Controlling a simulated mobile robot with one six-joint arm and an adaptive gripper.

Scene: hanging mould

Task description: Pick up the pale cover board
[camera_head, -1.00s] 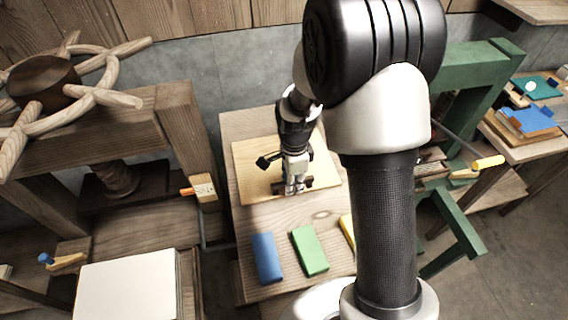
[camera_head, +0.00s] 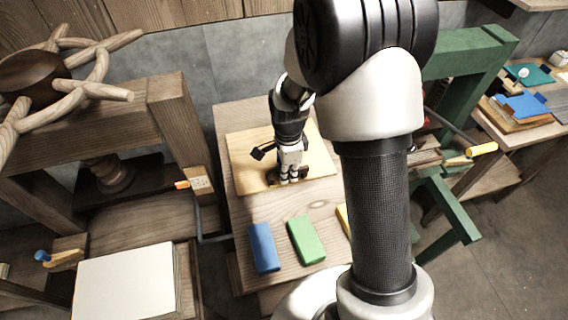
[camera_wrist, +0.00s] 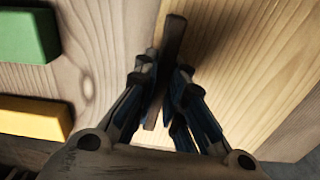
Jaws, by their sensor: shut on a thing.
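The pale cover board (camera_head: 252,150) is a light wooden panel on the wooden table, towards its back. A dark bar (camera_wrist: 171,45) stands on its face like a handle. My gripper (camera_head: 290,176) is over the board and shut on this bar. In the wrist view my gripper (camera_wrist: 166,72) has a finger on each side of the bar, and the board (camera_wrist: 255,75) spreads to the right. I cannot tell any gap between board and table. My arm hides part of the table's right side.
Blue (camera_head: 263,248), green (camera_head: 306,239) and yellow (camera_head: 343,219) blocks lie in front of the board. A wooden press with a spoked wheel (camera_head: 40,75) stands left, above a white slab (camera_head: 125,283). A green frame (camera_head: 465,70) and a cluttered bench (camera_head: 510,135) are right.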

